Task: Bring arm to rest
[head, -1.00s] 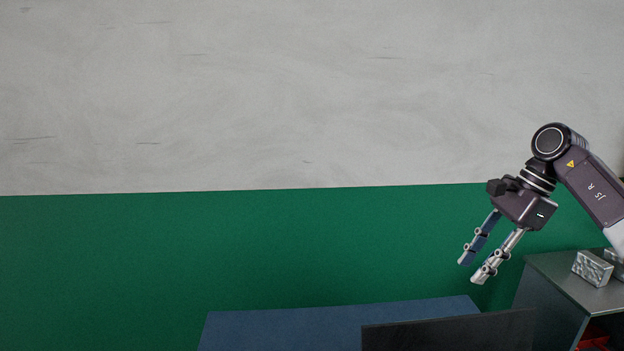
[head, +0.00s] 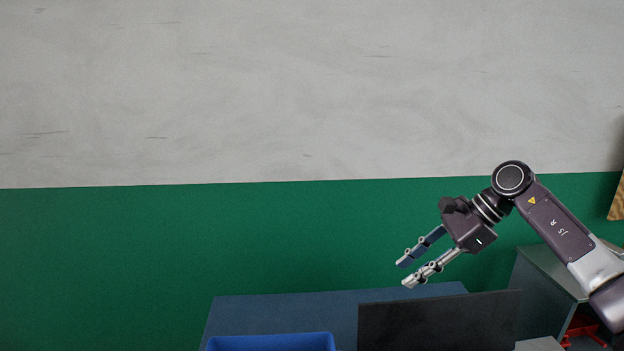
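My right gripper (head: 405,274) is in the head view, right of the middle, at the end of my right arm. Its two fingers point down and to the left with a gap between them, and nothing is between them. It hangs in the air in front of the green wall, above the dark panel as seen in the picture. My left gripper is not in view. No foil tray can be made out.
A blue table (head: 250,310) is at the bottom, with a blue bin (head: 270,342) at its front. A dark upright panel (head: 438,322) stands to its right. A dark cabinet (head: 535,290) with something red (head: 585,327) inside is at the right.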

